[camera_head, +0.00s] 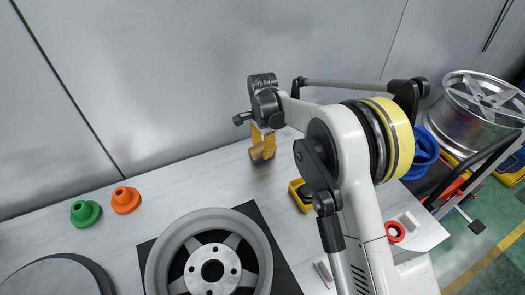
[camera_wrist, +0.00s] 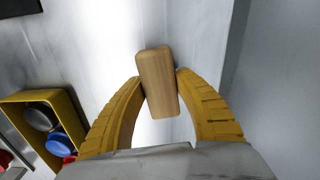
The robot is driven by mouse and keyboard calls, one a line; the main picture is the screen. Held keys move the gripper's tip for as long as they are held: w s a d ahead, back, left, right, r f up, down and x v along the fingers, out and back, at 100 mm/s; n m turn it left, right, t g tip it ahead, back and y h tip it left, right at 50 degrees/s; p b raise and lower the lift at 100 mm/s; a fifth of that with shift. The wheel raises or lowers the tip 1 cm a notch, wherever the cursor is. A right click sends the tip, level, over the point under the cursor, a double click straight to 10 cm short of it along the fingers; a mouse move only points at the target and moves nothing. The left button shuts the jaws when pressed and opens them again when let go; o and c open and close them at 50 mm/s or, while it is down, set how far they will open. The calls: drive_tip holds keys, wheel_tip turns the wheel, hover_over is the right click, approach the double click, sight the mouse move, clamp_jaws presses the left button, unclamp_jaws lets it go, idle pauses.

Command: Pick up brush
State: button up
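The brush (camera_wrist: 158,84) shows as a pale wooden block in the wrist view, with no bristles visible. It lies slightly tilted between the two yellow fingers of my gripper (camera_wrist: 160,76), and both fingertips appear to touch its sides. In the head view my gripper (camera_head: 263,143) is low at the back of the white table, near the wall, with the brush's wooden body (camera_head: 256,153) at its fingertips. Whether the brush is clear of the table is hard to tell.
A yellow bin (camera_head: 297,198) with round items stands to the right of my gripper. A wheel (camera_head: 158,262) lies on a black mat (camera_head: 285,274) in front. Green (camera_head: 86,213) and orange (camera_head: 126,200) stepped cones stand at left. The table between cones and gripper is clear.

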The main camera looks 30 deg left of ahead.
drive_tip(key=shift+c, duration=0.7)
drive_tip(key=shift+r+p, duration=0.3)
drive_tip(key=shift+r, duration=0.25)
drive_tip(key=r+p, duration=0.1)
drive_tip(key=r, duration=0.1)
drive_tip(key=d+r, duration=0.1)
drive_tip(key=r, duration=0.1)
drive_tip(key=shift+s+p, duration=0.1)
drive_tip(key=shift+p, duration=0.3)
drive_tip(key=s+d+r+p, duration=0.3)
drive_tip(key=d+r, duration=0.3)
drive_tip(key=d, duration=0.4)
drive_tip(key=shift+s, duration=0.5)
